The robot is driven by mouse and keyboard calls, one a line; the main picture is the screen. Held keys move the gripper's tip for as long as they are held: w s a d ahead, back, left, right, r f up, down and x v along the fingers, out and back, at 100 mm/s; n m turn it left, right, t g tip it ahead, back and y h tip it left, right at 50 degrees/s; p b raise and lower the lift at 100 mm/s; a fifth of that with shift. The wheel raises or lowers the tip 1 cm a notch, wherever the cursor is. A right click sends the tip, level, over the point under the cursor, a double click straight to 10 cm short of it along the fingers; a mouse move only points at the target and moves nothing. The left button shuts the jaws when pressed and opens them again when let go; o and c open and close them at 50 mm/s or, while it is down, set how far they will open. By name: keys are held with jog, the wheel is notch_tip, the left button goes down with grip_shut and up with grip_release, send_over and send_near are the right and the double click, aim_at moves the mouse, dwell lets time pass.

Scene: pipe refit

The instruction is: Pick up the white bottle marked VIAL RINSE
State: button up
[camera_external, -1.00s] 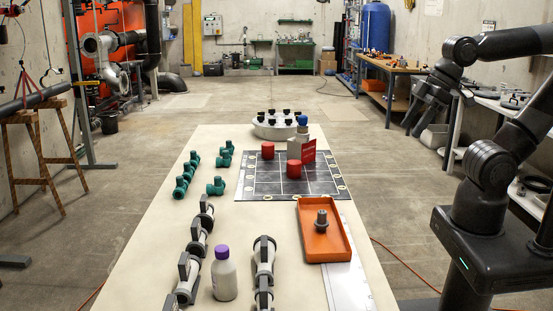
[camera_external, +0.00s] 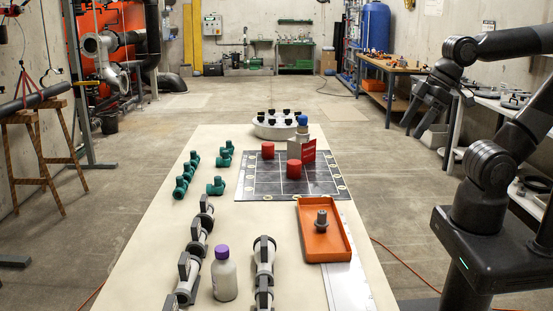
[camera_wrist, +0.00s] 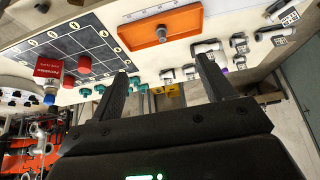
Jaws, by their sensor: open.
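A white bottle with a purple cap (camera_external: 224,277) stands upright at the near end of the long table, between two rows of grey pipe fittings. Its label is too small to read. Another bottle with a blue cap (camera_external: 302,122) stands farther back, partly hidden by a red card. My gripper (camera_external: 414,127) is raised to the right of the table, far from the white bottle, with its fingers apart.
Grey fittings (camera_external: 265,254) stand close to the bottle's right, and others (camera_external: 189,268) to its left. An orange tray (camera_external: 311,250) holds a grey part. Green fittings (camera_external: 215,187), a black grid board (camera_external: 262,190) with red cylinders, and a round white holder (camera_external: 268,131) lie farther back.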

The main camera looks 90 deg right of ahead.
jog(key=w+a+r+n, duration=0.1)
jog(key=w+a, duration=0.1)
jog(key=w, duration=0.4)
jog(key=w+a+r, duration=0.1)
jog(key=w+r, duration=0.1)
jog(key=w, duration=0.4)
jog(key=n+g+y, duration=0.1)
jog(key=n+y, duration=0.1)
jog(key=n, duration=0.1)
send_over(221, 265)
jog(key=s+d, duration=0.3)
jog(key=s, duration=0.1)
notch_tip(221, 265, down, 17)
jog(key=x, duration=0.4)
jog(key=shift+f, duration=0.25)
jog(key=shift+x, duration=3.35)
jog(key=shift+r, duration=0.1)
jog(key=shift+c, duration=0.2)
jog(key=c, duration=1.1)
jog(key=shift+c, duration=0.2)
